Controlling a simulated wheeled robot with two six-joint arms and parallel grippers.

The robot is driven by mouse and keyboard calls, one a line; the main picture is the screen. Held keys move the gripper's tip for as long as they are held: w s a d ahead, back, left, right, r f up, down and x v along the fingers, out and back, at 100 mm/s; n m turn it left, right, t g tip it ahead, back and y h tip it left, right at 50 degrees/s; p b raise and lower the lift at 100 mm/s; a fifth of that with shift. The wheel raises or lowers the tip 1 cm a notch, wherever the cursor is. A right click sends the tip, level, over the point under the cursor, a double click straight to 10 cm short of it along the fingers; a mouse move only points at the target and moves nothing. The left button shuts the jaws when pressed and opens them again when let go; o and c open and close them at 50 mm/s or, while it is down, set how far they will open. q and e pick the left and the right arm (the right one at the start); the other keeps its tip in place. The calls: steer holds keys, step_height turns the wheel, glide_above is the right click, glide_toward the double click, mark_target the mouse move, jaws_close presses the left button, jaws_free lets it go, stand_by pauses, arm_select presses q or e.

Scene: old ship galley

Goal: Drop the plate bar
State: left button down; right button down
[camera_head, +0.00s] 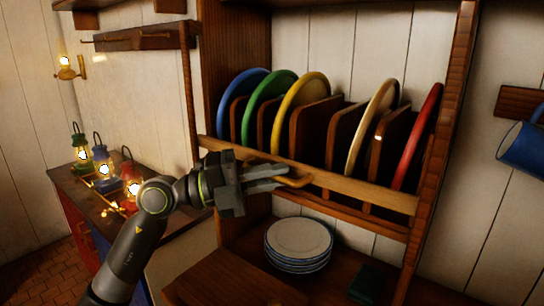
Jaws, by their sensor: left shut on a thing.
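The plate bar (362,190) is a light wooden rail running across the front of the plate rack, in front of several upright coloured plates. It slopes down to the right in the picture. My left gripper (289,177) reaches in from the left and is shut on a wooden, handle-like part at the bar's front, left of its middle. The gripper and its fingers hide some of the bar there. My right gripper is out of view.
Blue (226,102), green (257,102), yellow (289,104), cream (369,125) and red (414,140) plates stand between wooden dividers. A stack of white plates (299,236) sits below. Lit lanterns (103,161) stand on the left counter. A blue mug (522,148) hangs at right.

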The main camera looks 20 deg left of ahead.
arm_select(q)
steer(key=shift+f+b, duration=0.35)
steer(key=shift+f, duration=1.15)
steer(key=c, duration=1.5)
jaws_free()
steer(key=shift+o, duration=0.2)
steer(key=shift+r, duration=0.1)
steer(key=b+v, duration=0.5)
steer(key=v, duration=1.2)
steer(key=shift+a+b, duration=0.15)
steer(key=shift+b, duration=0.25)
